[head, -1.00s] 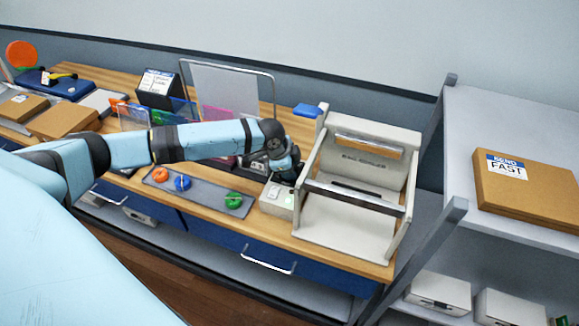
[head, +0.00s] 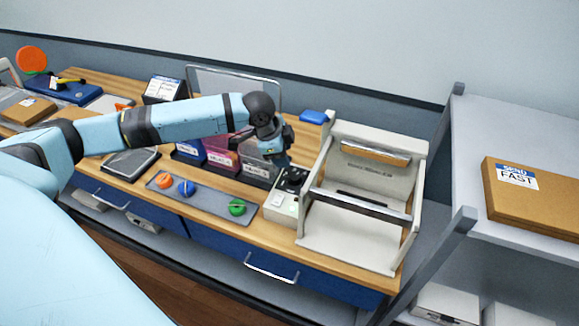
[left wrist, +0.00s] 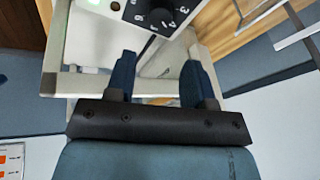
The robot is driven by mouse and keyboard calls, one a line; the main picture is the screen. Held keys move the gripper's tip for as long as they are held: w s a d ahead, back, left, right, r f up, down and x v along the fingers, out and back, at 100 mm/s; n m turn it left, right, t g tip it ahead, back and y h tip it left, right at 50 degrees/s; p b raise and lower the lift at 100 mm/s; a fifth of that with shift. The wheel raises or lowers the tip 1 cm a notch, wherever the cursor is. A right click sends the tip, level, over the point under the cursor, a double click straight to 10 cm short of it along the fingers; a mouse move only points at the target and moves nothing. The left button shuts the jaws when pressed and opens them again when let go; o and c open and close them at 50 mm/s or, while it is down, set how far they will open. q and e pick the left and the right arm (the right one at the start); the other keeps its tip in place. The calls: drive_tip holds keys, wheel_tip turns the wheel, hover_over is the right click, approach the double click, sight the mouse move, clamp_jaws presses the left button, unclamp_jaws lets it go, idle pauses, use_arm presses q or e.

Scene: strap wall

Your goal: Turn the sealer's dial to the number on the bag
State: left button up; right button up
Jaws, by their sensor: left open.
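The bag sealer (head: 352,240) is a cream frame with a metal bar, standing at the right end of the wooden bench. Its control box (head: 277,213) is on its left side, with a black round dial (head: 291,178) on top. The dial also shows in the left wrist view (left wrist: 157,14), cut by the top edge, with white numbers around it; 3 and 4 are readable. My left gripper (left wrist: 160,58) is open and empty, its fingers apart and short of the dial. In the head view the left gripper (head: 284,160) is just above the dial. I cannot make out a numbered bag.
A grey mat (head: 205,199) with orange, blue and green knob-like pieces lies left of the sealer. Labelled boxes (head: 222,155) stand behind it. A grey shelf (head: 470,130) with a cardboard parcel (head: 530,196) stands at the right.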

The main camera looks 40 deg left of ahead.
use_arm(q)
drive_tip(key=shift+v, duration=1.55)
